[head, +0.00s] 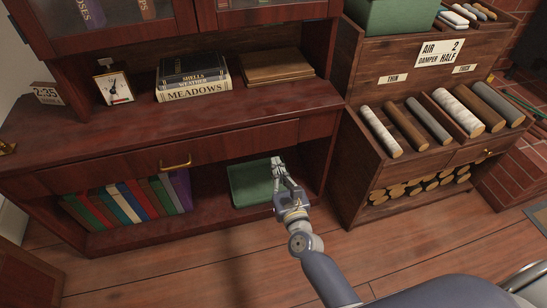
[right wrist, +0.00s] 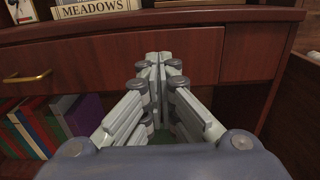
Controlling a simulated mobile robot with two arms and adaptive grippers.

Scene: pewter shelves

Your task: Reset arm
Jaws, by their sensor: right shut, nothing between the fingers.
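My right gripper (head: 279,172) is in front of the lower shelf of the dark red wooden cabinet (head: 110,140), before the green box (head: 249,183). Its fingers are closed together with nothing between them. In the right wrist view the closed fingers (right wrist: 158,62) point at the drawer front, with the brass handle to their left. I cannot tell how far the fingertips are from the wood. My left gripper is not in view.
Several upright books (head: 130,200) stand on the lower shelf. Stacked books (head: 193,80), a clock (head: 114,87) and a flat wooden box (head: 276,68) rest on the desktop. A rack with log-like rolls (head: 430,118) stands right. Floor (head: 190,262) in front is clear.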

